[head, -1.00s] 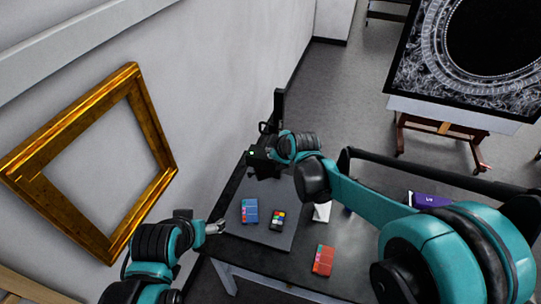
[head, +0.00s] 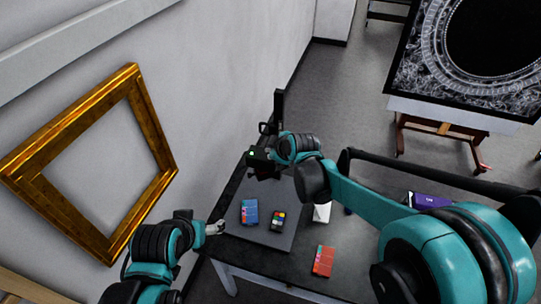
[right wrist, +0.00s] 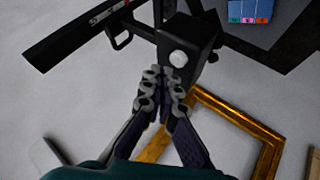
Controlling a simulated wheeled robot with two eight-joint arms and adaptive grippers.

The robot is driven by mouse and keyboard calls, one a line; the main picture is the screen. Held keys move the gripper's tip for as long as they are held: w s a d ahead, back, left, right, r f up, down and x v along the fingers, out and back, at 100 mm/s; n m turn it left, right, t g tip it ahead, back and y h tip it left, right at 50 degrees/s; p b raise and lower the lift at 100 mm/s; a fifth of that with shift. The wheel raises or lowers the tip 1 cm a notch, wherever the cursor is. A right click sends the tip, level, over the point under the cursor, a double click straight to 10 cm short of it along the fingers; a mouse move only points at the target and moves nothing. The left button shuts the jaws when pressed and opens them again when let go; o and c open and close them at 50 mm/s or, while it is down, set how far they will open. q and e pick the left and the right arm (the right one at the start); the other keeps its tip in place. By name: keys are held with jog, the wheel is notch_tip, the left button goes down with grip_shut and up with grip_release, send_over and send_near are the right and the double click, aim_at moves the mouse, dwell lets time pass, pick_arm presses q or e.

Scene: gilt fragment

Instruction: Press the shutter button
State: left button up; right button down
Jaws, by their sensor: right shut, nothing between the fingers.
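In the right wrist view a black box (right wrist: 205,45) carries a round white button (right wrist: 178,58) on its near face. My right gripper (right wrist: 162,76) is shut and empty. Its fingertips are just below and left of the button in that view, overlapping its lower edge; I cannot tell whether they touch it. In the head view the black box (head: 258,158) is a small dark shape beside my right wrist, at the far end of the table, and the right fingers cannot be made out. My left gripper (head: 213,228) hangs near the table's left edge, its opening unclear.
A black upright bar (head: 278,104) and a handle stand behind the box. The dark table (head: 285,262) holds a grey mat (head: 285,240) with a blue card (head: 249,211) and a colour-checker (head: 278,221), plus a red card (head: 323,260). A gilt frame (head: 160,198) is by the wall.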

jog(key=shift+f+b, duration=0.4)
jog(key=shift+f, duration=0.05)
jog(key=shift+f+b, duration=0.4)
dwell(0.5)
jog(key=shift+r, duration=0.1)
jog(key=shift+r+p, duration=0.55)
jog(key=shift+r, duration=0.2)
jog(key=shift+r+p, duration=1.8)
jog(key=shift+r, duration=0.75)
